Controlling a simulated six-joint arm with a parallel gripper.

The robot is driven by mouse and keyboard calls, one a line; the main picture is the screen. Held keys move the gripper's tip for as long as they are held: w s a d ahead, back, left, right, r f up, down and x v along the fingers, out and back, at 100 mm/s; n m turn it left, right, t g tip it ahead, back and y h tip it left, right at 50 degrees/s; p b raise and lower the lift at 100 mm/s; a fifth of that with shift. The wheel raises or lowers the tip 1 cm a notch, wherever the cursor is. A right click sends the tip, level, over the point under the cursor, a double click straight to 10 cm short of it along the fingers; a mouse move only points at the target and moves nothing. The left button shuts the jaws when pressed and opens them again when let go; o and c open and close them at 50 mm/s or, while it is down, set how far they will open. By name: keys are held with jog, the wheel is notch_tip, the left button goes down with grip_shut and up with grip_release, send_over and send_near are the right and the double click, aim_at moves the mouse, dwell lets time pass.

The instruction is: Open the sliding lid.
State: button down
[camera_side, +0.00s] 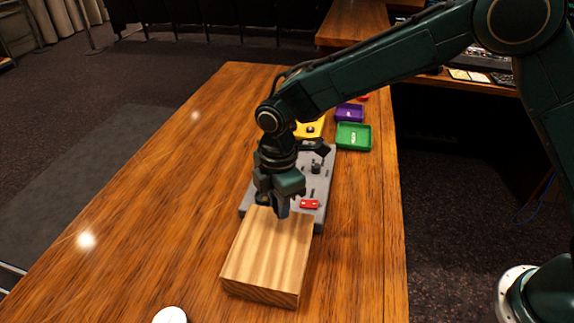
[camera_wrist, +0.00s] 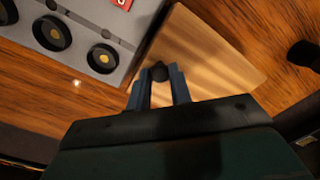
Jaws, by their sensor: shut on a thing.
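The light wooden box (camera_side: 258,268) stands on the table, its striped sliding lid (camera_side: 270,240) covering the top as far as I can see. The lid also shows in the wrist view (camera_wrist: 205,60). My gripper (camera_side: 277,210) is over the box's far end, pointing down. In the wrist view, the two blue fingers of my gripper (camera_wrist: 159,84) are closed on a small dark knob (camera_wrist: 159,70) on the lid. In the side view the fingers and wrist hide the knob.
A grey mixing panel (camera_side: 322,190) with knobs and a red piece (camera_side: 309,204) adjoins the box's far end. Yellow (camera_side: 314,129), green (camera_side: 353,136) and purple (camera_side: 349,113) trays stand farther back. A white round object (camera_side: 170,315) lies near front. Table left is clear.

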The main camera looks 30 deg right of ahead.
aim_at(264, 266)
jog(key=s+a, duration=0.8)
jog(key=shift+s+a, duration=0.15)
jog(key=shift+a, duration=0.05)
jog(key=c, duration=1.3)
grip_release()
jog(key=shift+o, duration=0.2)
jog(key=shift+r, duration=0.15)
notch_tip(264, 266, up, 14)
jog(key=shift+f, duration=0.2)
jog(key=shift+d, duration=0.15)
